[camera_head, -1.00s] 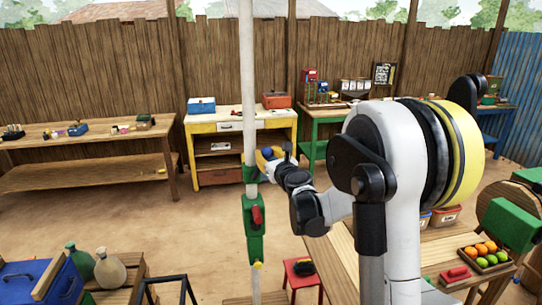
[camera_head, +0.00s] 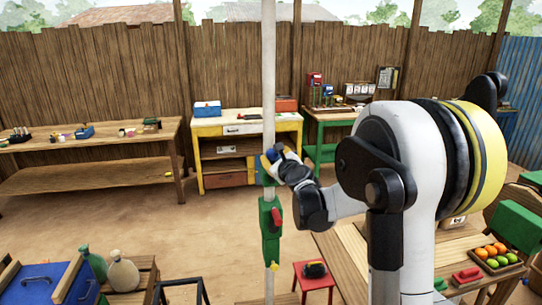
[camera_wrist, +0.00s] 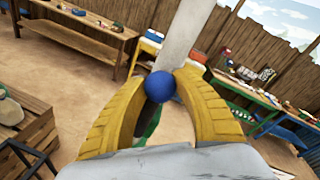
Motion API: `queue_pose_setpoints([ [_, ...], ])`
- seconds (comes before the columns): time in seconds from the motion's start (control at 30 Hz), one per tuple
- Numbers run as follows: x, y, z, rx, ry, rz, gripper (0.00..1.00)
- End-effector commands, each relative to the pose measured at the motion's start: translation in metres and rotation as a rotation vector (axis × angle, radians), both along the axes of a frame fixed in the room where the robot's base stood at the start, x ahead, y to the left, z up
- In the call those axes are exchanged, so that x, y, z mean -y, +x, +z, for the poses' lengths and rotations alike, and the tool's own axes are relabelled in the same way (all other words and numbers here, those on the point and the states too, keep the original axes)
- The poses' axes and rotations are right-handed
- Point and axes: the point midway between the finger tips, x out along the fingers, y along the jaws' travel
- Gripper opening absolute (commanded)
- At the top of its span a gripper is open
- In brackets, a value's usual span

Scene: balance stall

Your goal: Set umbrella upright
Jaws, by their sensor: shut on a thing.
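The umbrella's white pole (camera_head: 269,90) runs from the top to the bottom of the head view and looks nearly upright. Its canopy and foot are not in view. A green crank housing (camera_head: 266,247) with a red handle (camera_head: 277,217) is on the pole below my gripper. My gripper (camera_head: 268,160) is at the pole, above the housing. In the wrist view its yellow fingers (camera_wrist: 160,92) are shut on a blue ball knob (camera_wrist: 160,87), with the pole (camera_wrist: 187,30) rising behind it.
A red stool (camera_head: 314,278) and a wooden table (camera_head: 345,260) stand to the right of the pole, near its lower part. A blue box (camera_head: 45,283) and bottles (camera_head: 124,274) are at the lower left. Workbenches line the fence; the dirt floor between is clear.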

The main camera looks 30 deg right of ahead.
Motion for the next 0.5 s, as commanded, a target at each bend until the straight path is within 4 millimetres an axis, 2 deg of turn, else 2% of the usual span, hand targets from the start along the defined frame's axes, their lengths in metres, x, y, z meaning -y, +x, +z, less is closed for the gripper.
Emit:
queue_pose_setpoints([
  [0.27,-0.0007,-0.0003,-0.0006,-0.001,-0.001,0.002,0.0],
  [0.3,-0.0007,-0.0003,-0.0006,-0.001,-0.001,0.002,0.42],
  [0.33,-0.0007,-0.0002,-0.0006,-0.001,-0.001,0.002,0.51],
  [0.37,-0.0006,-0.0002,-0.0006,-0.001,-0.001,0.002,0.59],
  [0.5,-0.0004,-0.0002,-0.0005,-0.001,0.0,0.001,0.59],
])
